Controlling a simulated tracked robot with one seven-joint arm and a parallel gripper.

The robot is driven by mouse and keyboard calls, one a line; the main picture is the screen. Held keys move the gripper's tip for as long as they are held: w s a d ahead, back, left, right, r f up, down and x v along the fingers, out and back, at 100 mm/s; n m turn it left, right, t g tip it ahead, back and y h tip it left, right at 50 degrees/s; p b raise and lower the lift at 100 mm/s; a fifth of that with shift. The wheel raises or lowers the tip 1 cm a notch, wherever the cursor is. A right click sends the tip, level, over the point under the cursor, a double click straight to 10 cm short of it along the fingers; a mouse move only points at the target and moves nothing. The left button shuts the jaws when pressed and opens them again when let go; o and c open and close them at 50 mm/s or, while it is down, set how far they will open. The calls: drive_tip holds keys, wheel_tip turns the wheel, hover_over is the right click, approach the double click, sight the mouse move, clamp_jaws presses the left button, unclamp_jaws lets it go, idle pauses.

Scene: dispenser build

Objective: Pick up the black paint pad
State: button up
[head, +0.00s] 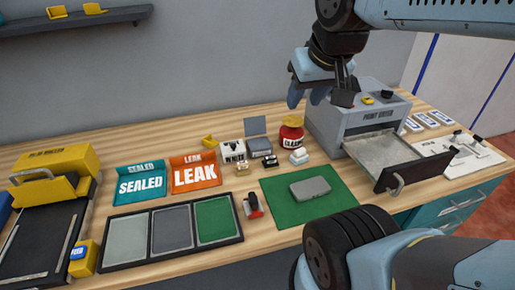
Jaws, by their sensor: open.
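No pad clearly marked as black paint can be made out. A small grey case (260,147) with its lid raised stands at the back middle of the bench, and its inside is too small to tell. A white box with dark lettering (232,153) stands just left of it. A grey, rounded block (310,188) lies on the green mat (283,208). My gripper (325,97) is open and empty, pointing down in the air at upper right. In the picture it is in front of the grey printer's left side, apart from the bench items.
A grey printer (350,122) with its tray (385,150) pulled out stands at right. A red jar (291,134) and small stamps stand near the case. SEALED (140,186) and LEAK (194,177) signs, a three-panel tray (172,233) and a yellow machine (58,165) fill the left.

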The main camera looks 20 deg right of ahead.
drive_tip(key=shift+w+d, duration=0.2)
drive_tip(key=shift+w, duration=0.15)
drive_tip(key=o, duration=0.3)
drive_tip(key=shift+w, duration=0.15)
drive_tip(key=shift+o, duration=0.7)
drive_tip(key=shift+w+f+n, duration=0.15)
drive_tip(key=shift+w+n, duration=0.15)
drive_tip(key=shift+w, duration=0.05)
drive_tip(key=shift+o, duration=0.6)
drive_tip(key=w+f+n+g+h, duration=0.1)
drive_tip(key=w+f+n+g, duration=0.2)
drive_tip(key=w+f+n, duration=0.4)
drive_tip(key=w, duration=0.3)
drive_tip(key=shift+a+n+h, duration=0.25)
drive_tip(key=shift+n+h, duration=0.05)
drive_tip(key=shift+h, duration=0.1)
drive_tip(key=n+g+h, duration=0.3)
drive_tip(key=n, duration=0.6)
approach(270, 157)
wheel_tip(270, 157, up, 3)
drive_tip(key=shift+n, duration=0.3)
drive_tip(key=x, duration=0.9)
drive_tip(key=a+x, duration=0.1)
drive_tip(key=x, duration=0.3)
drive_tip(key=shift+f, duration=0.5)
